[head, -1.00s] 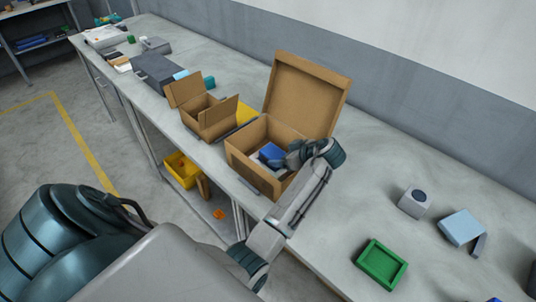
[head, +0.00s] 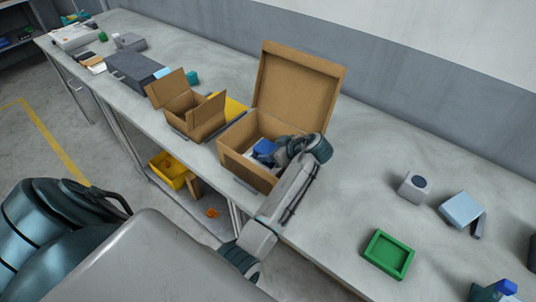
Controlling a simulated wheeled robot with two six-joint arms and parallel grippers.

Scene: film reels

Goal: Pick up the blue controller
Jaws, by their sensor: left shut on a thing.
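The blue controller (head: 264,149) lies low inside the open brown cardboard box (head: 237,167), near its middle, and only part of it shows. My left gripper (head: 275,153) reaches into the box over its front right side and is shut on the blue controller. The fingertips are small and partly hidden by the wrist and the box wall. A pale item (head: 252,157) shows beside the controller in the box. My right gripper is not in view.
The box's raised lid (head: 295,88) stands behind my gripper. A smaller open carton (head: 183,102) stands to the left. A green tray (head: 388,255), a grey block (head: 413,187) and a light blue box (head: 461,209) lie to the right, with bare bench between.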

